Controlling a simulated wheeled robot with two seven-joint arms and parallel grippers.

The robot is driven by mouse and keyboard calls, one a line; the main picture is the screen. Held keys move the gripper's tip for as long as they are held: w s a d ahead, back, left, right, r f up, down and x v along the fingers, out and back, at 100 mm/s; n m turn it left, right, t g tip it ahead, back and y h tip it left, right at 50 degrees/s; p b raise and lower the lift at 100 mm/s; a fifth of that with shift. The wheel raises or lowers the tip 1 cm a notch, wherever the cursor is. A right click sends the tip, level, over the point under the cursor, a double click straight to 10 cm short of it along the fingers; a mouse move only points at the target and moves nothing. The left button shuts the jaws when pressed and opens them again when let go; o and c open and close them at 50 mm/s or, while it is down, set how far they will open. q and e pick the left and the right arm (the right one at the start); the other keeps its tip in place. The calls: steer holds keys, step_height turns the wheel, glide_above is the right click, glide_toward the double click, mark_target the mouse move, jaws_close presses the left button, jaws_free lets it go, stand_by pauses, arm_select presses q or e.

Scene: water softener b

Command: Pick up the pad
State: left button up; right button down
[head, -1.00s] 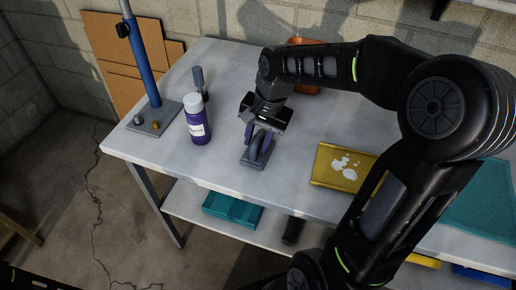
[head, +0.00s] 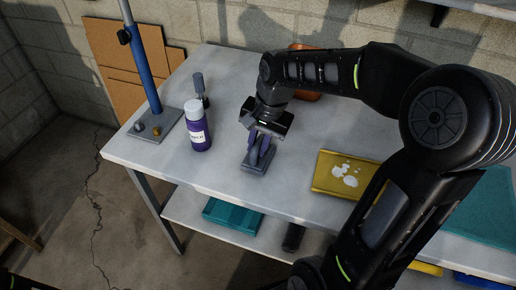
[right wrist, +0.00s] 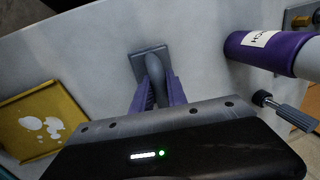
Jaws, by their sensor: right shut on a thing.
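The pad (head: 257,168) is a small grey block with a rounded grey handle, near the middle of the table's front edge. My right gripper (head: 260,150) comes down over it from above, its purple fingers shut on the handle from both sides. In the right wrist view, the pad's flat base (right wrist: 141,65) shows beyond the fingers (right wrist: 155,88), with the handle between them. The pad looks level on the tabletop or very close to it; I cannot tell any gap. My left gripper is not in view.
A purple bottle with a white cap (head: 197,126) and a blue-poled stand (head: 152,124) are left of the pad. A yellow tray with white blotches (head: 340,180) lies to the right. An orange container (head: 306,92) is behind my right arm. A teal box (head: 233,215) sits on the lower shelf.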

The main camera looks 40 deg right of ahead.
mark_target(258, 142)
step_height(258, 142, up, 10)
steer(key=shift+f, duration=0.25)
stand_by(0.5)
steer(key=c, duration=1.9)
jaws_free()
jaws_close()
